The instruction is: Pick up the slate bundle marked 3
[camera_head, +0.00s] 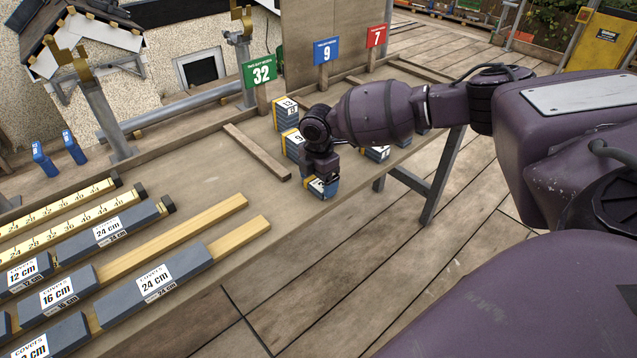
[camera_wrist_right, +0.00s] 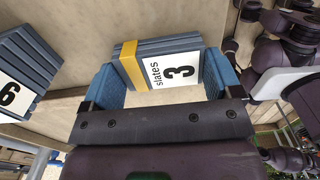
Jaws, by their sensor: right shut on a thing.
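The slate bundle marked 3 (camera_wrist_right: 165,68) shows in the right wrist view as grey slates with a yellow band and a white label reading "slates 3". It sits between the blue fingers of my right gripper (camera_wrist_right: 160,86), which is shut on it. In the head view the right gripper (camera_head: 322,178) points down at the table's front edge, around this bundle (camera_head: 324,190), whose top is partly hidden by the gripper. My left gripper is not in view.
A bundle marked 6 (camera_wrist_right: 14,95) lies to the left in the wrist view. Other bundles (camera_head: 288,112) stand behind the gripper near signs reading 32 (camera_head: 261,71), 9 (camera_head: 327,50) and 7 (camera_head: 376,37). A wooden strip (camera_head: 256,151) lies left of them. Slate covers and measuring strips fill the table's left.

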